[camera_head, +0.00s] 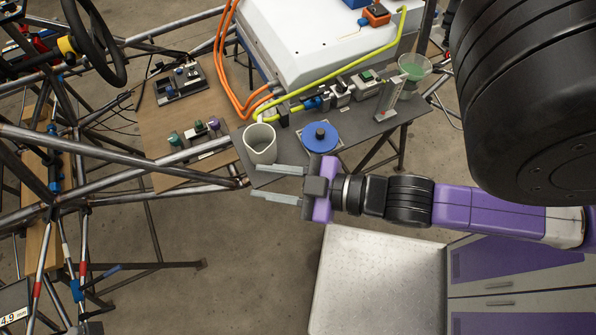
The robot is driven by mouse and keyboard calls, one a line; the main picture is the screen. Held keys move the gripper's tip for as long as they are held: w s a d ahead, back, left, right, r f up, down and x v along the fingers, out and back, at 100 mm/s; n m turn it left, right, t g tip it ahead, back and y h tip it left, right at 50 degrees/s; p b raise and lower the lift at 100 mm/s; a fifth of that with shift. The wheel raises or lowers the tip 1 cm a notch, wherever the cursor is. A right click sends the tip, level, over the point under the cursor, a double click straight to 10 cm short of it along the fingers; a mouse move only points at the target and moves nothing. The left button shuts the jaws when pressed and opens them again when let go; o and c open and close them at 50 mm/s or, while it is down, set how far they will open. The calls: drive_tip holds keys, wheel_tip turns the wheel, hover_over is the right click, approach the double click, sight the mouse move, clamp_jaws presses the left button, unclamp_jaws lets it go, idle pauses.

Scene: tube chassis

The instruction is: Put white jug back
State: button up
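The white jug (260,143) stands upright at the near left corner of the grey table (345,150), its open mouth facing up. My gripper (265,184) points left, with its two fingers spread wide apart and nothing seen between them. The upper finger shows just below the jug in the picture, and the lower finger is over the floor. Whether the upper finger touches the jug or the table edge cannot be told from this single view.
A blue disc (320,137) sits right of the jug. A green-tinted bowl (413,68), fittings and orange hoses (222,60) lie farther back. Metal chassis tubes (110,148) and a wooden board (185,115) fill the left. Open floor (245,270) lies below.

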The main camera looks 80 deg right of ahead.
drive_tip(key=s+a+r+m+y, duration=0.1)
drive_tip(key=s+a+m, duration=0.1)
drive_tip(key=s+a, duration=0.3)
drive_tip(key=shift+s+r+m, duration=0.3)
drive_tip(key=shift+s+m, duration=0.1)
drive_tip(key=shift+s, duration=0.45)
drive_tip(key=shift+a, duration=0.1)
wheel_tip(320, 180, down, 4)
drive_tip(key=b, duration=0.3)
drive_tip(key=shift+r, duration=0.25)
